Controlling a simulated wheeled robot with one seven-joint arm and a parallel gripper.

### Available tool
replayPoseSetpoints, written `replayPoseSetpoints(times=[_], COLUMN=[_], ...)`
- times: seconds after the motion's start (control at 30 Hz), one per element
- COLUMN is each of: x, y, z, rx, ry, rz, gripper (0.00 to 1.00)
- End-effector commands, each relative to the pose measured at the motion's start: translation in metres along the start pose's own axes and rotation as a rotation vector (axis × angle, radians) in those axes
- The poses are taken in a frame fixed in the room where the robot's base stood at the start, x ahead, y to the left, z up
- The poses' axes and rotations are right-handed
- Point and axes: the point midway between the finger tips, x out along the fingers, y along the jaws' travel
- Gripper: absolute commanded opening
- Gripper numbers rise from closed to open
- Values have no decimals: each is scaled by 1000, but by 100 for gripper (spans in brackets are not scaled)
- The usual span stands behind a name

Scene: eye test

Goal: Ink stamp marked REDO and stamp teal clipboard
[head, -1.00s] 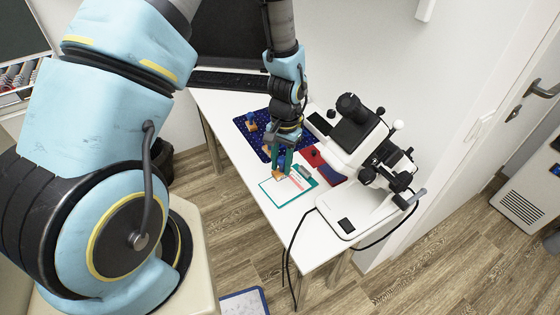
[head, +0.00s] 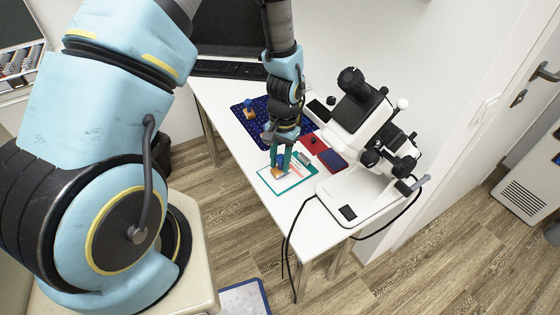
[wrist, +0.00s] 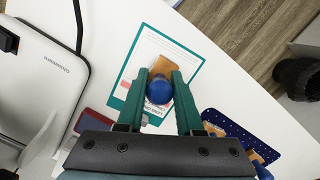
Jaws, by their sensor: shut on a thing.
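My gripper (head: 281,165) is shut on a stamp with a round blue knob (wrist: 158,90) and a wooden base (wrist: 166,66). The knob sits between the two green fingers (wrist: 167,98) in the wrist view. Another blue-handled wooden stamp (head: 249,110) stands on the dark blue mat (head: 260,122). No word on any stamp is legible. A red and dark blue ink pad (head: 313,143) lies beyond the clipboard.
A white microscope (head: 366,138) stands to the right of the clipboard, its base close to the clipboard. A black phone (head: 319,110) and a keyboard (head: 228,69) lie farther back. A cable hangs at the right.

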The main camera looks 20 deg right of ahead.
Motion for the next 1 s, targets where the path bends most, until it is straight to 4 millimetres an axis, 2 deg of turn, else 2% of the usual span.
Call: replayPoseSetpoints(times=[1.0], x=[9], y=[0], z=[-1], rx=[0], ry=[0], rz=[0], gripper=[0])
